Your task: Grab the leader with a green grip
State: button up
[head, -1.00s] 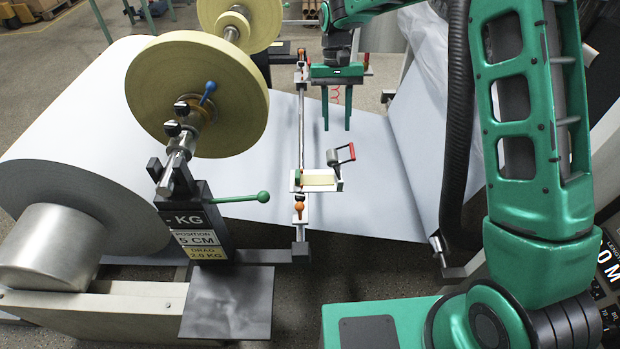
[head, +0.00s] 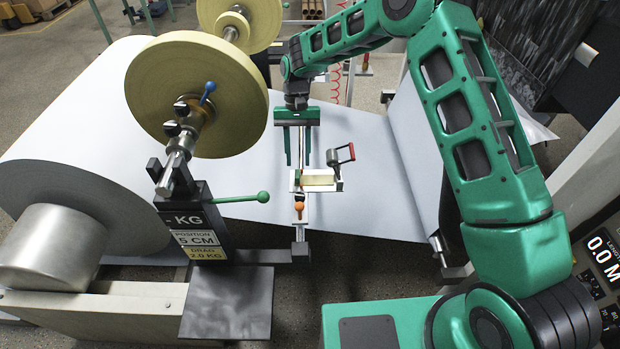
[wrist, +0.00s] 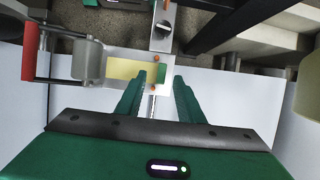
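The leader is a pale yellow strip (wrist: 122,69) with a small green grip (wrist: 162,72) at its right end in the wrist view. In the head view the strip (head: 319,180) lies on a small white carriage (head: 339,186); its green end is hard to make out there. My gripper (head: 298,162) points down above the left end of the carriage. In the wrist view the two green fingers of my gripper (wrist: 160,80) are spread, with the green grip showing beyond and between their tips. Nothing is held.
An orange knob (head: 299,206) sits on the rail in front. A large yellow tape roll (head: 160,95) and a green-knobbed lever (head: 263,197) are to the left. White paper (head: 385,200) spreads beneath.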

aim_at(297, 172)
jog(key=x, duration=0.5)
jog(key=shift+w+a+f, duration=0.15)
jog(key=shift+w+f, duration=0.05)
jog(key=shift+w, duration=0.1)
jog(key=shift+c, duration=0.3)
grip_shut()
jog(key=shift+r, duration=0.1)
